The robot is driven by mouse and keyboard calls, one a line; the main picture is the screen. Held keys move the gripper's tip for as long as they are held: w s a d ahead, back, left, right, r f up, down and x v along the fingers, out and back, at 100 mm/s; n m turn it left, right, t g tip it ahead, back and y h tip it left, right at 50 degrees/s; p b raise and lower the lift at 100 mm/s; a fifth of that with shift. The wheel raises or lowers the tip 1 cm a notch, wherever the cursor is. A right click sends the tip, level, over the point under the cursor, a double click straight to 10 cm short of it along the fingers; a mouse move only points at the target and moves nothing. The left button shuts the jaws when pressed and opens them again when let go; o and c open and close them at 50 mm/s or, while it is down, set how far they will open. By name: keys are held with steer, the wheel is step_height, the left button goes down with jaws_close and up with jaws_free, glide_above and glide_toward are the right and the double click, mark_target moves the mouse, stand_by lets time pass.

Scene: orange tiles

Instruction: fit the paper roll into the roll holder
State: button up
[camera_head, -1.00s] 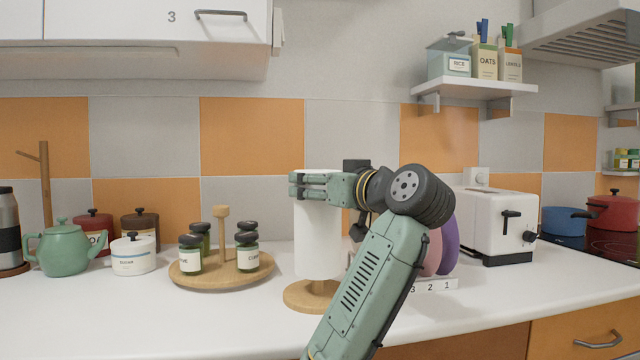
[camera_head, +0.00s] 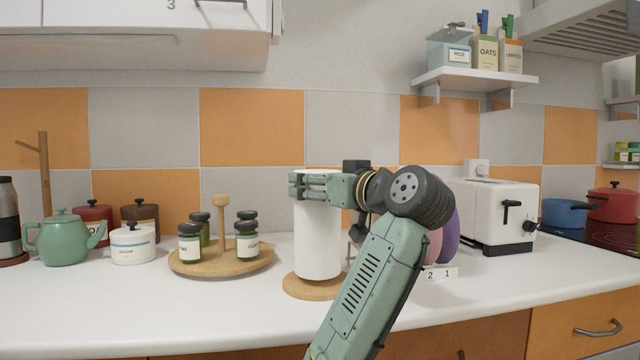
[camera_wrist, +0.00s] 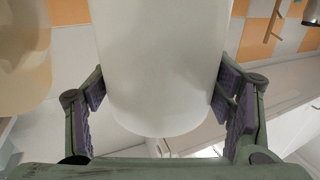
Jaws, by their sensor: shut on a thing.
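The white paper roll (camera_head: 318,240) stands upright over the round wooden base of the roll holder (camera_head: 299,289). Its lower end looks down at or very near the base, and no post shows between them. Whether it rests on the base, I cannot tell. My gripper (camera_head: 308,186) is shut on the roll near its top, reaching in from the right. In the wrist view the roll (camera_wrist: 160,60) fills the middle, with a purple-padded finger of my gripper (camera_wrist: 160,95) on each side. The holder's post is hidden, apparently inside the roll.
A wooden turntable (camera_head: 190,266) with several jars stands close to the left of the holder. A white toaster (camera_head: 492,212) and pink and purple plates (camera_head: 449,237) stand to the right, behind my arm. The counter's front (camera_head: 200,315) is clear.

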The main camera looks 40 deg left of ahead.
steer(key=shift+f+b, duration=0.55)
steer(key=shift+f, duration=0.2)
steer(key=o, duration=1.7)
steer(key=shift+o, duration=0.2)
steer(key=v, duration=1.2)
